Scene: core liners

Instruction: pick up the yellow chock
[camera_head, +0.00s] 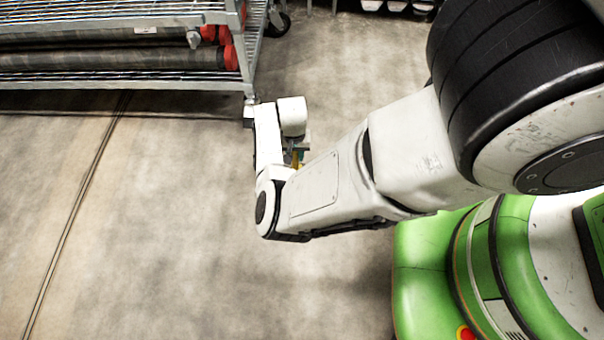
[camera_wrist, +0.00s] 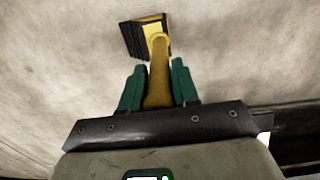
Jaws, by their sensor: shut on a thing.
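The yellow chock (camera_wrist: 158,78) shows in the wrist view as a yellow handle running up to a block with black ribbed sides and a yellow face. My gripper (camera_wrist: 158,72) has its green fingers on both sides of the handle and is shut on it. I cannot tell whether the block touches the floor or hangs above it. In the head view only a small yellow bit of the chock (camera_head: 296,158) shows beside my wrist; my arm hides the rest and the fingers.
A wire shelf rack (camera_head: 120,82) on castors stands at the upper left, close to my wrist, and holds dark tubes (camera_head: 110,60) with red ends. The concrete floor (camera_head: 150,230) is clear at left and below. A dark floor seam (camera_head: 75,210) runs along the left.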

